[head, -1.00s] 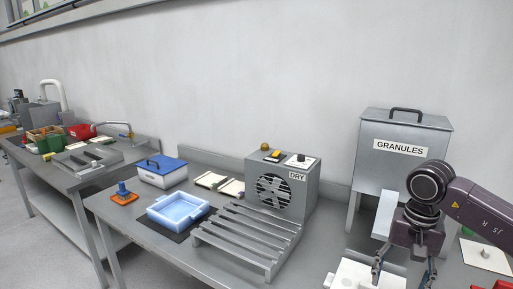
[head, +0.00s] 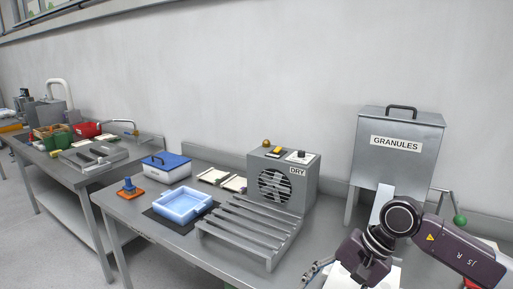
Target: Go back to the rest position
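My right arm comes in from the right edge, in front of the granules hopper (head: 395,155). My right gripper (head: 322,284) is at the lower edge of the picture, turned toward the left; its fingers are partly cut off, so their opening is unclear. It is in front of the slatted metal rack (head: 250,232) and left of a white item (head: 390,275) that is partly hidden behind my arm. My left gripper is not in the picture.
A grey dryer box (head: 283,180) marked DRY stands behind the rack. Left of it are a light-blue tray (head: 183,205) on a dark mat, a blue-lidded box (head: 166,168) and an orange-based stamp-like item (head: 130,189). Another bench (head: 70,181) stands at far left.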

